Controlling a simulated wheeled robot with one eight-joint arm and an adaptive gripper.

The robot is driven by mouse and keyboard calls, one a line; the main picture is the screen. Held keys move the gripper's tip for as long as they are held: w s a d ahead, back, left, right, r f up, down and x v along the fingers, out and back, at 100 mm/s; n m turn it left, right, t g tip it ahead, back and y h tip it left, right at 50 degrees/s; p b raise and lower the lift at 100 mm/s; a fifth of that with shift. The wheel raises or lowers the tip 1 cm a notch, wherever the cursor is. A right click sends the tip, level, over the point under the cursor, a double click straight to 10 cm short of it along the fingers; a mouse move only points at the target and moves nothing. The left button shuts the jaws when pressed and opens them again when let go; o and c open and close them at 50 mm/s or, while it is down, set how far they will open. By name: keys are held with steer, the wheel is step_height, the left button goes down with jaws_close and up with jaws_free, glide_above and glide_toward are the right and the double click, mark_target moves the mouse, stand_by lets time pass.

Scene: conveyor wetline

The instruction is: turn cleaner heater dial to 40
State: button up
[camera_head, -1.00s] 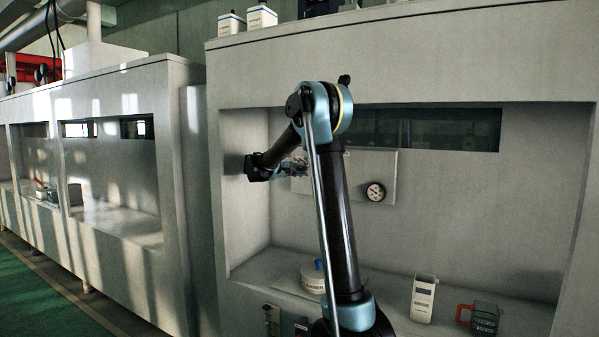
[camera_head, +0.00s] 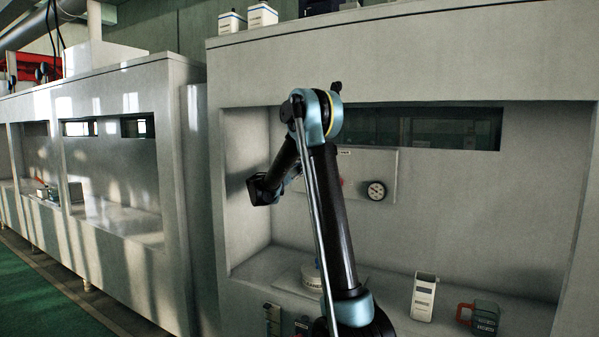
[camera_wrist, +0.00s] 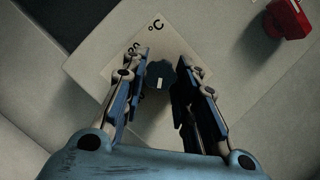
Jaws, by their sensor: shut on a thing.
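The dark blue heater dial (camera_wrist: 160,77) shows in the wrist view on a pale plate marked "°C" (camera_wrist: 155,23); a white mark shows on its face. Other scale figures are partly covered by a finger, and I cannot read the setting. My gripper (camera_wrist: 163,58) is shut on the dial, one finger at each side. In the head view my arm reaches into the recess at the left of the wall panel (camera_head: 385,160). My arm hides the dial and most of the gripper there.
A red knob or button (camera_wrist: 287,18) is near the dial in the wrist view. A round gauge (camera_head: 376,191) sits right on the panel.

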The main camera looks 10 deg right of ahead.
steer(key=shift+s+d+f+n+t+y, duration=0.1)
steer(key=shift+n+t+y, duration=0.95)
steer(key=shift+n, duration=2.1)
steer(key=shift+w+d+r+n+t+y, duration=0.1)
steer(key=shift+n+t+y, duration=0.95)
steer(key=shift+n, duration=2.05)
steer(key=shift+s+f+n+t+y, duration=0.1)
steer(key=shift+n+t+y, duration=0.4)
steer(key=shift+n+t, duration=1.9)
steer(key=shift+n+g, duration=0.7)
steer(key=shift+n, duration=0.45)
steer(key=o, duration=1.1)
steer(key=shift+a, duration=0.1)
steer(key=shift+f, duration=0.1)
steer(key=v, duration=1.2)
